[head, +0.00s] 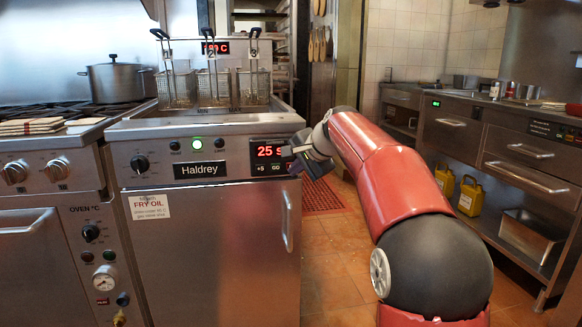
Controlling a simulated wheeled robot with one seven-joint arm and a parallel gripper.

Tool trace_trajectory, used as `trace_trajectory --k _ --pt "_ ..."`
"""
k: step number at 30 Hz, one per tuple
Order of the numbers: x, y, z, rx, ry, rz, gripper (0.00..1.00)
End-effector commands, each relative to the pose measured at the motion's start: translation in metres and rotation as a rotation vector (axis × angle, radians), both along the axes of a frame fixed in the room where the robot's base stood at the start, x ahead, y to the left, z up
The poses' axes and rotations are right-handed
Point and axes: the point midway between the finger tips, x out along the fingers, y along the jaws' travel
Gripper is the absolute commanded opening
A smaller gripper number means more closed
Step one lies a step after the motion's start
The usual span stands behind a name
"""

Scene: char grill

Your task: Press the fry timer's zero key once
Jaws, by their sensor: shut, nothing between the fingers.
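The fry timer (268,152) is set in the upper right of the fryer's front panel. Its red display reads "25 s", with the right end partly covered by my gripper. Below the display are small keys marked "+5" (262,169) and "GO" (277,169). I cannot make out a zero key; the timer's right side is hidden behind my gripper. My gripper (290,156) is shut and empty, at the right edge of the timer. I cannot tell whether its tips touch the panel.
The fryer (210,240) has several baskets (215,88) on top and a door with a vertical handle (287,220). A range with a pot (115,82) stands to the left. A steel counter (500,140) stands to the right. Tiled floor (335,260) lies open between.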

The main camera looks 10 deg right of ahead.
Motion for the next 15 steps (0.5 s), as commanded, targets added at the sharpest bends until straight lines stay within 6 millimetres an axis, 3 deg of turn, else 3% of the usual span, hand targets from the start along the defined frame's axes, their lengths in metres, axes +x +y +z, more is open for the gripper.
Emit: trace_trajectory --k 15 --pt "0.0063 0.0002 0.0003 0.001 0.0 0.001 0.0"
